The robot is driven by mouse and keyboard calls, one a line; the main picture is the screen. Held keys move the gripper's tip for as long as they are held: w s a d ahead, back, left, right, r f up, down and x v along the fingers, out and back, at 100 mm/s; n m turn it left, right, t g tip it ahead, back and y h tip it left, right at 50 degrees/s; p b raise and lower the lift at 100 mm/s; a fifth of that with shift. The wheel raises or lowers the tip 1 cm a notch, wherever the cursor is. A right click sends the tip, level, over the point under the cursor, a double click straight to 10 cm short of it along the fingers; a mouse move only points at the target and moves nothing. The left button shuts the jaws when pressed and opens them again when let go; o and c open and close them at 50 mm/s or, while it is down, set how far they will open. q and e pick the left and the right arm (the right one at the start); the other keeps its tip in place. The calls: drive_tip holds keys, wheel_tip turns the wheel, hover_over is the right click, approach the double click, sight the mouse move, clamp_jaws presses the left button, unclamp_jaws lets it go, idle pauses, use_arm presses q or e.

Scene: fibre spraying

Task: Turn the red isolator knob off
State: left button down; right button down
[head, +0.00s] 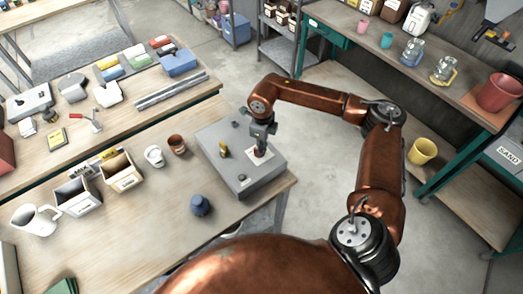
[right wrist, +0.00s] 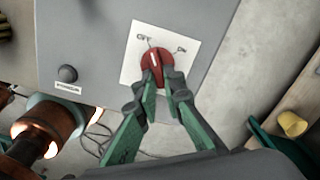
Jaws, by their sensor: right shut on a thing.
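The red isolator knob (right wrist: 153,60) sits on a white plate (right wrist: 133,72) on a grey control box (right wrist: 90,35). In the right wrist view the knob's white pointer line is tilted. My right gripper (right wrist: 160,80) is shut on the knob, one finger on each side. In the head view my right gripper (head: 260,147) reaches down onto the top of the grey box (head: 215,152), and its fingers mostly hide the knob. My left gripper is not in view.
The box stands at the right end of a wooden bench (head: 130,235).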

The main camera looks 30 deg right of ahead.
drive_tip(key=shift+w+n+b, duration=0.1)
drive_tip(key=shift+n+b, duration=0.2)
drive_tip(key=shift+n, duration=0.3)
drive_tip(key=c, duration=2)
unclamp_jaws()
drive_tip(key=shift+c, duration=0.2)
drive_tip(key=shift+r, duration=0.1)
wheel_tip(320, 180, up, 12)
